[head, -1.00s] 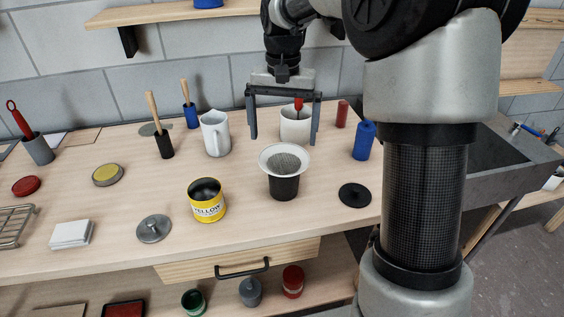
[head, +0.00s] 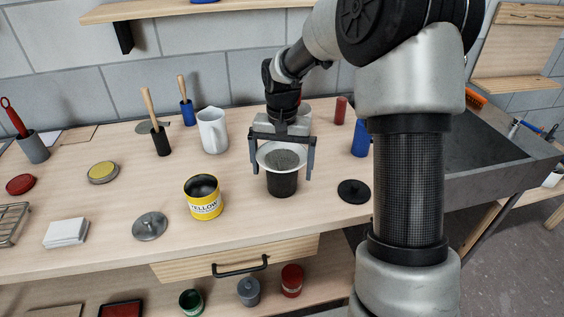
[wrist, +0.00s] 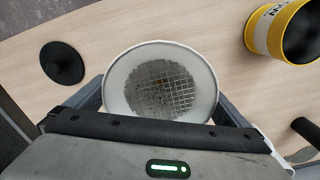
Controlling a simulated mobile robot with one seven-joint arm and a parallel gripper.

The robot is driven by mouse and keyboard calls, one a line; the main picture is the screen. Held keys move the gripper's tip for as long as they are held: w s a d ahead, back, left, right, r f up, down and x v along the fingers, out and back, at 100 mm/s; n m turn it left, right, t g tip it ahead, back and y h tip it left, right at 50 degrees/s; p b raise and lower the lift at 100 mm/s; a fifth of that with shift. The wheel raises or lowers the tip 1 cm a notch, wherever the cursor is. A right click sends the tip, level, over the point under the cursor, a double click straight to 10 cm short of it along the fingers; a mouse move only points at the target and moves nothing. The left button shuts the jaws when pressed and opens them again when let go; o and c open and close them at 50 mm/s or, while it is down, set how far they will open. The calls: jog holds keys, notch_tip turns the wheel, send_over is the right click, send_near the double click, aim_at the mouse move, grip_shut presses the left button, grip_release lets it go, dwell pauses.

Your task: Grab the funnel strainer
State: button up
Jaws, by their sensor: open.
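The funnel strainer (head: 280,151) has a white rim and a grey mesh and sits in the mouth of a black cup (head: 282,184) on the bench. In the wrist view the strainer (wrist: 160,80) lies just ahead of the gripper body, its mesh speckled dark. My gripper (head: 282,170) is open, with one finger on each side of the strainer in the head view. The strainer's far side is partly hidden by the gripper. I cannot tell whether the fingers touch the rim.
A yellow can (head: 205,198) stands to the left and a black disc (head: 354,191) lies to the right. A white pitcher (head: 213,131) and a blue cylinder (head: 361,140) stand behind. A metal lid (head: 150,226) lies front left. The bench directly in front of the cup is clear.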

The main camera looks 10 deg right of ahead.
jog(key=c, duration=0.7)
jog(key=shift+r, duration=0.1)
